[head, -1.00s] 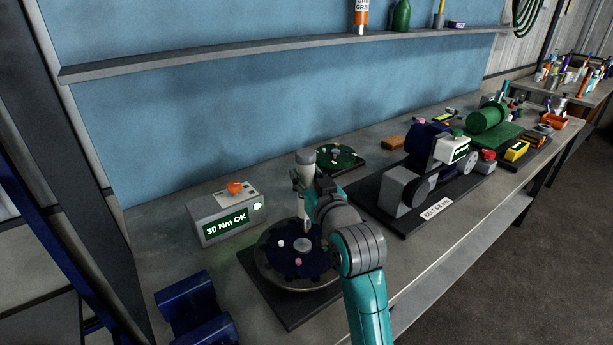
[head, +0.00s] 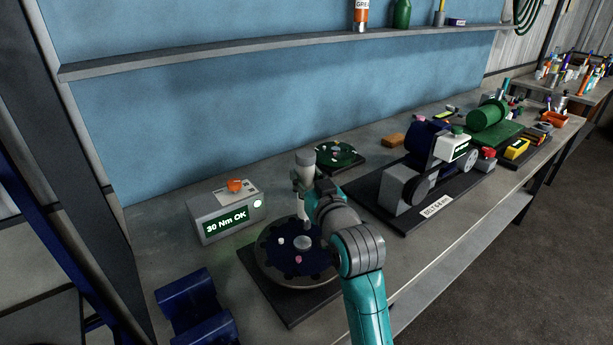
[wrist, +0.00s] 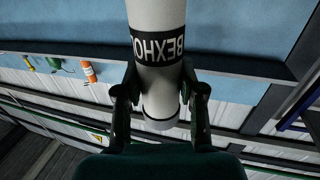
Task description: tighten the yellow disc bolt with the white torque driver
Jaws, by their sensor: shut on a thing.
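The white torque driver (head: 302,182) stands nearly upright in the head view, over the far side of the dark blue disc (head: 268,257). My gripper (wrist: 160,92) is shut on it. In the wrist view the driver's white body (wrist: 158,15) with its black lettered band lies between my two fingers. My arm and the driver cover part of the disc's right side. A white bolt (head: 281,241) and a pink bolt (head: 298,259) show on the disc. I do not see the yellow bolt, and the driver's tip contact is unclear.
A grey box (head: 213,225) reads "30 Nm OK", with an orange knob (head: 235,185) on top. A belt machine (head: 408,188) stands right. Blue cradle blocks (head: 190,300) sit front left.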

